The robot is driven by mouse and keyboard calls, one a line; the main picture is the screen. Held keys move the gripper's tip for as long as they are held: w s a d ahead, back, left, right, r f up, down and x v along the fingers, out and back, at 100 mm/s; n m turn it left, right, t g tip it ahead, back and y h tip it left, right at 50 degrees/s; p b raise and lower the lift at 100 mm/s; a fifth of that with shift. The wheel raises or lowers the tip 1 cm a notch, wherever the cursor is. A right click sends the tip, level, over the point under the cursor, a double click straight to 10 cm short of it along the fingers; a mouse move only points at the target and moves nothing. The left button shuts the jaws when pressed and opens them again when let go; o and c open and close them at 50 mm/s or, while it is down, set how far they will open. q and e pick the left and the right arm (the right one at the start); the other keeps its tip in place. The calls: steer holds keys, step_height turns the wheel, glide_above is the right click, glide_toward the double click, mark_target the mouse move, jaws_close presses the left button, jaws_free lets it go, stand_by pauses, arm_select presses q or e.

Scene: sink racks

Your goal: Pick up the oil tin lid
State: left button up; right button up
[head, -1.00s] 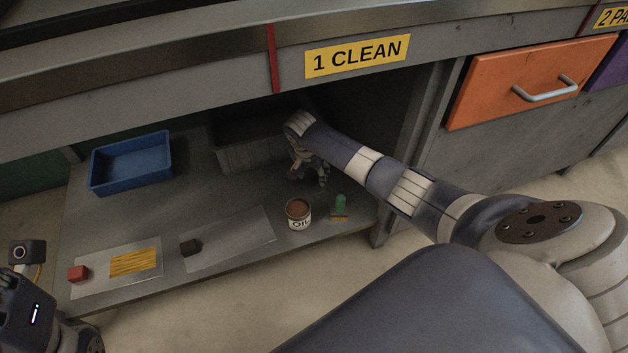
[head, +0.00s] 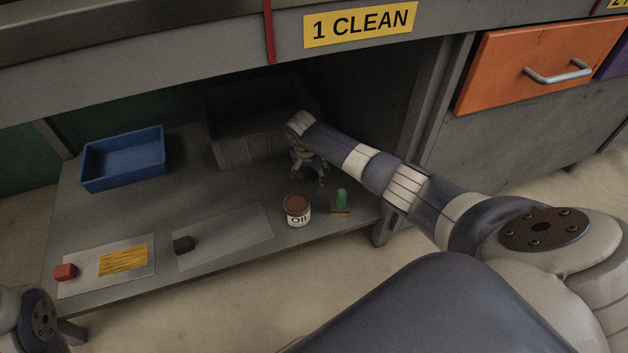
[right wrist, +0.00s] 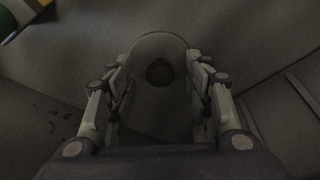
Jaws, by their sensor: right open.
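The open oil tin (head: 297,212), with a white "OIL" label and a brown inside, stands upright on the lower shelf near its front edge. My right gripper (head: 312,178) is just behind it, pointing down under the worktop. In the right wrist view the right gripper (right wrist: 158,100) is open. A round grey disc with a dark knob, which looks like the oil tin lid (right wrist: 160,45), shows between and beyond its fingers. I cannot tell whether the fingers touch it. In the head view the lid is hidden by my right arm and gripper. My left gripper is out of view.
A green-handled brush (head: 341,200) stands right of the tin. A grey bin (head: 245,150) is behind my gripper. A blue tray (head: 123,160), a red block (head: 66,272), a yellow patch (head: 123,261) and a black block (head: 183,244) are to the left. The worktop edge overhangs the shelf.

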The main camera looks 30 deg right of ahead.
steer(key=c, duration=1)
steer(key=shift+r, duration=0.15)
